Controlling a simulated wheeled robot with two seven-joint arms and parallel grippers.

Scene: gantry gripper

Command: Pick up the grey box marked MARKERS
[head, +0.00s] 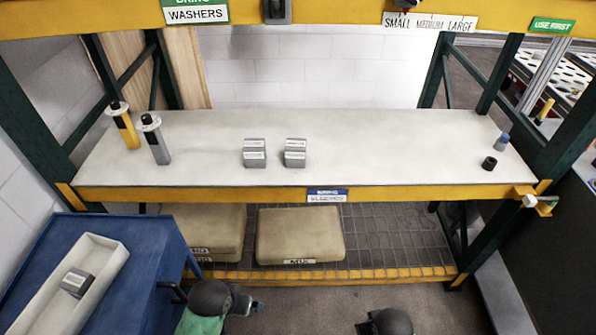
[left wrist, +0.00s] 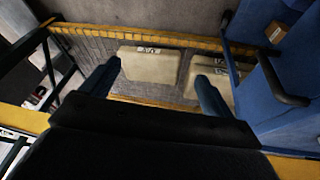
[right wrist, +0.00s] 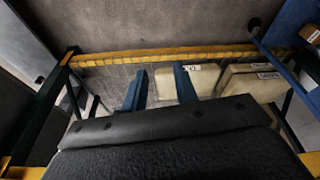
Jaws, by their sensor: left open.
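Two small grey boxes, a left one (head: 255,153) and a right one (head: 295,153), stand side by side on the pale shelf (head: 210,130) in the head view. Both carry white labels too small to read. Another grey labelled box (head: 76,282) lies in a long pale tray (head: 113,262) on the blue cart; its words are unreadable too. My left gripper (left wrist: 157,70) is open and empty, in front of and below the shelf. My right gripper (right wrist: 161,70) also has a gap between its fingers, narrower, with nothing held.
A yellow holder (head: 127,130) and a grey one (head: 158,145) stand at the shelf's left. A black cup (head: 489,164) and a blue-capped bottle (head: 501,142) are at its right. Large beige boxes (head: 300,235) lie on the lower mesh rack. The shelf's right middle is clear.

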